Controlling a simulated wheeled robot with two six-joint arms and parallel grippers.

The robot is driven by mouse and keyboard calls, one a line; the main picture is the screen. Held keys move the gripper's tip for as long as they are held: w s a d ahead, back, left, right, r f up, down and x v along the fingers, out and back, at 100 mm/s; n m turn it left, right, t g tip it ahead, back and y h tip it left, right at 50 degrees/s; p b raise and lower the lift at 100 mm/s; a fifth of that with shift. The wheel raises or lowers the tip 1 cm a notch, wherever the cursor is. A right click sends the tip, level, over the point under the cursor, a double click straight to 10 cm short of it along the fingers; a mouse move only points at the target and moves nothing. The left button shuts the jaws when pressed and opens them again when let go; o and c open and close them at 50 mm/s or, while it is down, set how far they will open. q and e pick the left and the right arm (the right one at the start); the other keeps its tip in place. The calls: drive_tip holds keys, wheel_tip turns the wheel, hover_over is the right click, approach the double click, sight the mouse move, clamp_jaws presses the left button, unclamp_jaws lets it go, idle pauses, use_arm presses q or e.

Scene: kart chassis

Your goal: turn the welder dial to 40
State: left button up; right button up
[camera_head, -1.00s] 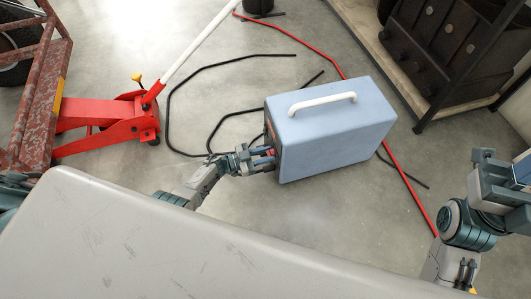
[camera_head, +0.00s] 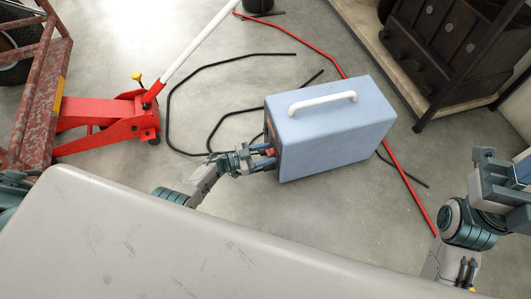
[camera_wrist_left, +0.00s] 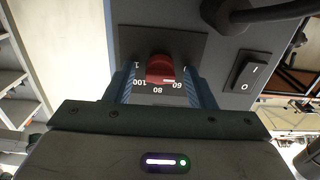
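The welder is a light blue box (camera_head: 330,130) with a white handle, standing on the floor in the head view. In the left wrist view its dark front panel (camera_wrist_left: 215,45) carries a red dial (camera_wrist_left: 160,68) above a scale reading 100, 80 and 60, seen upside down. A white mark on the dial's edge lies near the 60. My left gripper (camera_head: 266,157) is at the welder's left face. In the wrist view its fingers (camera_wrist_left: 160,82) stand either side of the dial, open, with a visible gap on each side. My right gripper (camera_head: 500,172) is at the right edge, away from the welder.
A black rocker switch (camera_wrist_left: 248,72) and a thick dark cable (camera_wrist_left: 270,14) are beside the dial. A red floor jack (camera_head: 110,118) stands at the left. Black and red cables lie on the floor. A dark drawer cabinet (camera_head: 450,50) is at the upper right.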

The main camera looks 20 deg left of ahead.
use_arm(q)
drive_tip(key=p+v, duration=0.1)
drive_tip(key=v, duration=0.9)
drive_tip(key=shift+s+a, duration=0.3)
